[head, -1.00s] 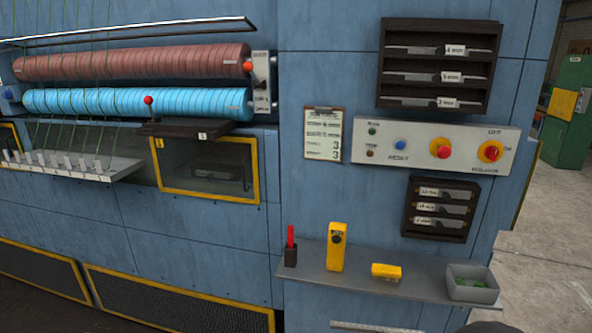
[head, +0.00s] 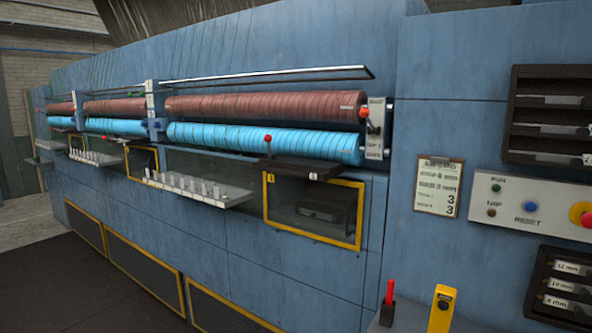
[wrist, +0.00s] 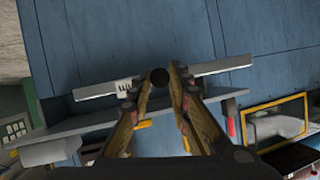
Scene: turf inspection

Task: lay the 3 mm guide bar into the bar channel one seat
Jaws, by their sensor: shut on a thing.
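My gripper (wrist: 158,80) shows only in the wrist view, shut on a long pale guide bar (wrist: 221,66). The bar sticks out on both sides of the fingers and is slightly tilted in the picture. It carries a small white tag whose print I cannot read, and a dark round part sits between the fingertips. In the head view, a yellow-framed window (head: 267,215) with a small tag is below the blue roller; a dark block (head: 322,212) shows inside. A dark ledge (head: 290,169) is above the window. I cannot tell which part is the channel one seat.
The shelf (wrist: 75,128) lies behind the bar in the wrist view. In the head view, a red-topped item (head: 388,295) and a yellow device (head: 441,308) stand at the bottom. Bar racks (head: 510,135) are at right. A pale plate with pegs (head: 190,190) juts out left of the window.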

